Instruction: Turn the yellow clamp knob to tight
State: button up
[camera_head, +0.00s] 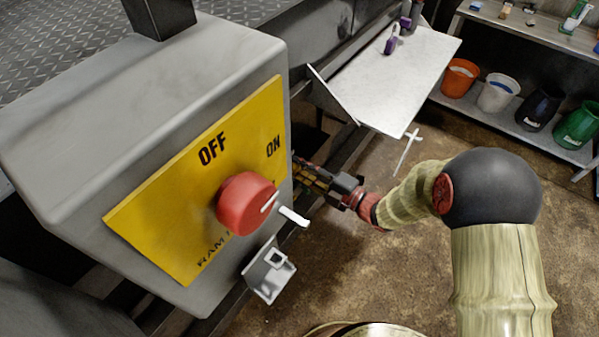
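My gripper (308,175) reaches in from the right, just beyond the right edge of a grey control box. Its fingertips are dark and partly hidden by the box edge, so I cannot tell whether they are open or shut or touching anything. I cannot make out a yellow clamp knob; small yellowish patches show at the fingers, too small to identify. A red rotary knob (247,204) sits on the box's yellow plate (160,225), which is marked OFF and ON. The red knob's white line points to the upper right, toward ON.
The grey box (130,90) fills the left side. A grey bracket (268,275) juts below the plate. A white sheet (385,85) with a purple padlock (392,42) lies behind. Shelves at the right hold an orange bucket (459,79) and others. The brown floor is mostly clear.

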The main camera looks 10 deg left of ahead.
jog(key=shift+f+n+b, duration=0.15)
jog(key=shift+n+b, duration=0.25)
jog(key=shift+n, duration=0.1)
jog(key=o, duration=1.2)
jog(key=shift+c, duration=0.2)
jog(key=v, duration=1.2)
jog(key=shift+s+a, duration=0.1)
